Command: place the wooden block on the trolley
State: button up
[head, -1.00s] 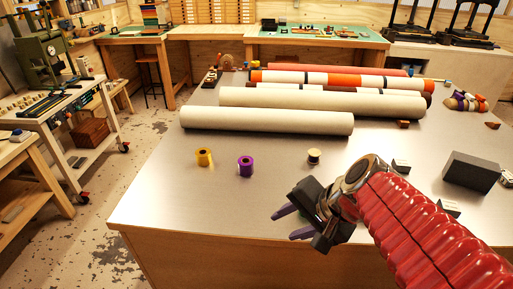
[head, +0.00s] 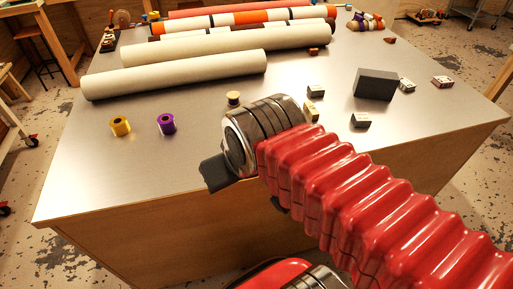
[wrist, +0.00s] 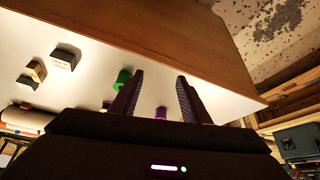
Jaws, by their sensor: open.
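I cannot tell for certain which block is the wooden block. A small tan-sided block (head: 312,110) lies on the metal-topped table beside my arm; it also shows in the wrist view (wrist: 36,70). A small brown block (head: 313,52) sits by the pale rolls. My gripper (wrist: 160,78) is open and empty over the table's near edge, its dark fingers apart; in the head view my arm mostly hides it. A grey wheeled cart (head: 478,14) stands at the far right; which trolley is meant is unclear.
Long rolls (head: 180,75) lie across the back of the table. Yellow (head: 120,126) and purple (head: 167,124) spools stand front left. A large dark block (head: 375,84) and several small blocks lie right. A green spool (wrist: 122,78) shows near my fingers.

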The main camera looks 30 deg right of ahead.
jog(key=shift+d, duration=0.1)
jog(key=w+d+f+m+g+h, duration=0.1)
jog(key=w+d+m, duration=0.3)
jog(key=d, duration=1.3)
jog(key=w+d+f+m+g, duration=0.15)
jog(key=w+d, duration=0.45)
jog(key=d, duration=1.1)
jog(key=w+d+r+n+t, duration=0.1)
jog(key=w+d+r+n, duration=0.1)
jog(key=w+d+r, duration=0.1)
jog(key=shift+w+d+r, duration=0.4)
jog(key=shift+w+d, duration=0.25)
jog(key=shift+d, duration=0.55)
